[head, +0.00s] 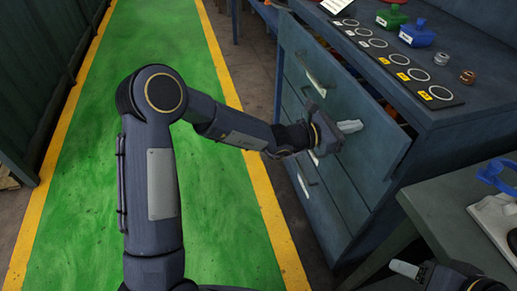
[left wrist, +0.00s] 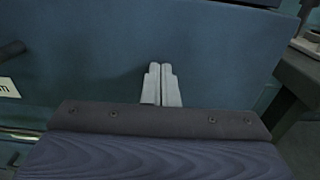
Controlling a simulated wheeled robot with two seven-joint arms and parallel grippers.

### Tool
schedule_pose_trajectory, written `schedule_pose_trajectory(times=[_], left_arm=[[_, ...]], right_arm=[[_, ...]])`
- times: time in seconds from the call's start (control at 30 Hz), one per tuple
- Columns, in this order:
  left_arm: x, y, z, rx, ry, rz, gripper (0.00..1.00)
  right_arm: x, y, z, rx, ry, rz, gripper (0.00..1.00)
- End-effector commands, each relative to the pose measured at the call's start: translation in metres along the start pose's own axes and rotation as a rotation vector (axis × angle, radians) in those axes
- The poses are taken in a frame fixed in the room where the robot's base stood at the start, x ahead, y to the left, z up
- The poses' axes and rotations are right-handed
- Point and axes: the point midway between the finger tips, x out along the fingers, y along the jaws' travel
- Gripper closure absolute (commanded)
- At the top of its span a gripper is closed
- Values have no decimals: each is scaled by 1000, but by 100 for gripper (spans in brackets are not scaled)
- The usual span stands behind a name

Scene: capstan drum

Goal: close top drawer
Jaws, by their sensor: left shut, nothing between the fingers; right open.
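The top drawer (head: 365,100) of the blue-grey cabinet stands pulled out, its front panel away from the cabinet body, with a gap behind it. My left gripper (head: 350,126) is shut and empty, at the right part of the drawer front. In the left wrist view, the shut fingers (left wrist: 162,82) point at the plain blue drawer front (left wrist: 225,50); I cannot tell whether they touch it.
The cabinet top holds a black strip with white circles (head: 396,58), a green item (head: 392,17), a blue item (head: 417,33) and small round parts. Lower drawers (head: 325,190) lie below. A grey table (head: 440,205) stands at right. The green floor lane (head: 150,40) is clear.

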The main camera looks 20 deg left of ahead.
Motion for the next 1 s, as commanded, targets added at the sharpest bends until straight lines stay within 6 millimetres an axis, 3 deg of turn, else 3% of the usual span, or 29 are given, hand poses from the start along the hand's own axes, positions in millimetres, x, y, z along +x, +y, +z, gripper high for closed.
schedule_pose_trajectory(times=[0.1,0.33,1.0], left_arm=[[21,-1,-2,1,-1,-2,100],[42,0,-1,0,1,0,100],[46,2,4,1,-6,0,100]], right_arm=[[5,2,3,0,0,0,40],[8,4,4,0,0,0,40],[7,3,4,0,0,0,40]])
